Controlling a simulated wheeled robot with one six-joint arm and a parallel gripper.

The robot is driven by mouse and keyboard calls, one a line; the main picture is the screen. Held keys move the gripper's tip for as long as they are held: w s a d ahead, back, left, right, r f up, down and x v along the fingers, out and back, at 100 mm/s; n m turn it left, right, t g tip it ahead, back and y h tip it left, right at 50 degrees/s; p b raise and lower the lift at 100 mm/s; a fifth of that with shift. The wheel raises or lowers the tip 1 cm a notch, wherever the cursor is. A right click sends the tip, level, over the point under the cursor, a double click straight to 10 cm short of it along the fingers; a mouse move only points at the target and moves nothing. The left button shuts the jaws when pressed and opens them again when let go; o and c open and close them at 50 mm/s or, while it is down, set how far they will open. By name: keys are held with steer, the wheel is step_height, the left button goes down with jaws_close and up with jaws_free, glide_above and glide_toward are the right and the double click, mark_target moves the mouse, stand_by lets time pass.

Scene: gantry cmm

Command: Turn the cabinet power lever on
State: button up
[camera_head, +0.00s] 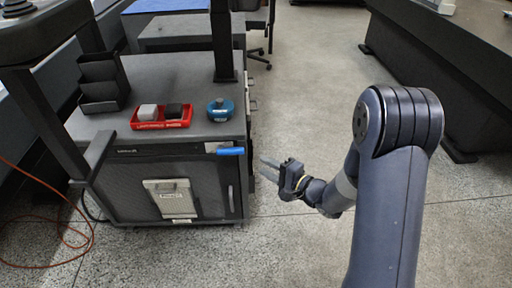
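The dark grey cabinet (130,190) stands at the left, its front face toward me. A blue lever (230,151) lies roughly horizontal at the top right of that front, just under the worktop edge. I take it for the power lever; its markings are too small to read. My gripper (267,167) is to the right of the cabinet and a little lower in the picture than the lever. Its two fingers point left and are spread apart with nothing between them. It looks clear of the lever; the exact distance in depth cannot be told.
A red tray (136,124) with a white and a black block and a blue round object (220,110) stand on the cabinet top. A pale panel (171,200) and a vertical handle (231,199) are on its front. An orange cable (60,235) lies left. Floor right of the cabinet is clear.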

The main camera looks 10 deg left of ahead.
mark_target(240, 153)
steer(key=shift+b+x, duration=1.55)
steer(key=shift+x, duration=3.75)
steer(key=shift+s, duration=0.1)
steer(key=shift+c, duration=0.3)
jaws_close()
